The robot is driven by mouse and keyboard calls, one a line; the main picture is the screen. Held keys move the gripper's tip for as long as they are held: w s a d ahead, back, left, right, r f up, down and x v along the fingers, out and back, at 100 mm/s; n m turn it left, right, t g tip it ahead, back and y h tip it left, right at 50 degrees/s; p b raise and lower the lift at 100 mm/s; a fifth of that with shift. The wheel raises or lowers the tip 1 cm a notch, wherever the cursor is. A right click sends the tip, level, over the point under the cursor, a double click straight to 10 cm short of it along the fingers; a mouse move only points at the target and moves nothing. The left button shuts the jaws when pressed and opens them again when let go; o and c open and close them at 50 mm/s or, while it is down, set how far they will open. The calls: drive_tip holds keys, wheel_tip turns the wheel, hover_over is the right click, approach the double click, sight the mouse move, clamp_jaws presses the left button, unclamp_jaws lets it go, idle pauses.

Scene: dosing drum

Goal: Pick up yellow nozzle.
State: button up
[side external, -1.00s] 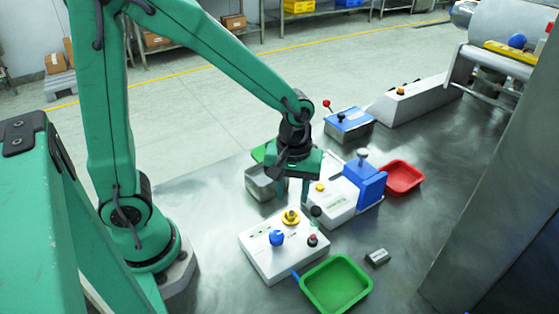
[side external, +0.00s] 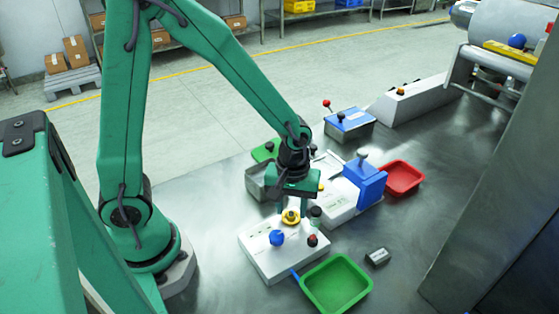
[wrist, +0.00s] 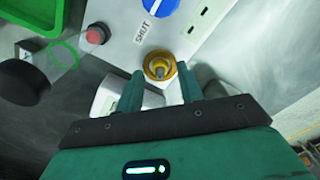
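The yellow nozzle (side external: 290,217) stands on the top of a white control box (side external: 262,258), near its back edge. In the wrist view the nozzle (wrist: 159,66) is a round yellow piece with a raised middle, seen just beyond the fingertips and centred between them. My gripper (side external: 292,209) points down, close over the nozzle in the side view. In the wrist view my gripper (wrist: 159,73) is open, with a finger to each side and a gap between them. I cannot tell whether the fingertips are level with the nozzle.
A blue knob (side external: 277,238) and a red button (side external: 312,240) sit on the same box. A dark-capped jar (side external: 316,212) stands close right of the gripper. A green tray (side external: 308,300) is in front; a blue block (side external: 366,185) and red tray (side external: 418,180) are behind right.

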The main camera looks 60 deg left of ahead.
sight(292, 212)
drive_tip(key=shift+c, duration=0.2)
clamp_jaws()
drive_tip(key=shift+r, duration=0.1)
drive_tip(key=shift+r, duration=1.1)
wheel_tip(292, 212, up, 2)
drive_tip(key=shift+d, duration=0.15)
drive_tip(key=s+d+r, duration=0.6)
drive_tip(key=s+d, duration=0.2)
drive_tip(key=shift+d+r, duration=0.15)
drive_tip(key=shift+r, duration=0.15)
drive_tip(key=shift+w, duration=0.15)
